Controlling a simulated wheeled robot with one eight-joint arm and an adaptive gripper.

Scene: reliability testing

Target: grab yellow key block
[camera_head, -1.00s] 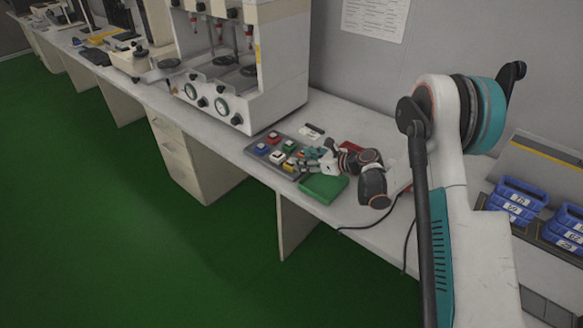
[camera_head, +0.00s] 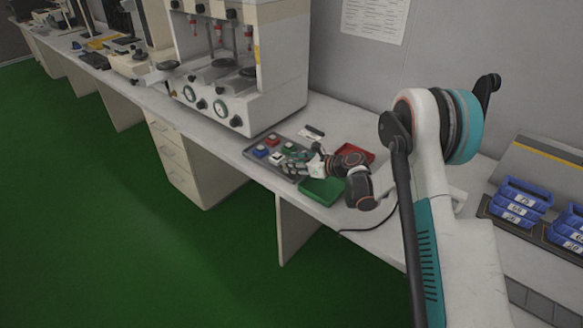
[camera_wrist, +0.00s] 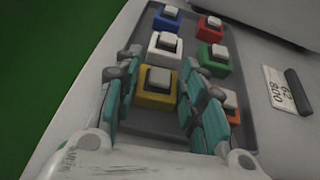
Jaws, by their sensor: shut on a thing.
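The yellow key block (camera_wrist: 156,99) has a grey key on top and sits at the near left of the dark grey tray (camera_wrist: 248,68) in the wrist view. My gripper (camera_wrist: 162,72) has its teal fingers on both sides of this block and is shut on it. The block appears level in its place among the others; I cannot tell if it is lifted. In the head view my gripper (camera_head: 292,164) is over the near right part of the tray and hides the yellow block.
Blue (camera_wrist: 167,20), red (camera_wrist: 209,29), white (camera_wrist: 158,53), green (camera_wrist: 213,63) and orange (camera_wrist: 232,115) key blocks share the tray. A green tray (camera_head: 322,191) and a red tray (camera_head: 366,154) lie close to my arm. A large white machine (camera_head: 280,70) stands behind the tray.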

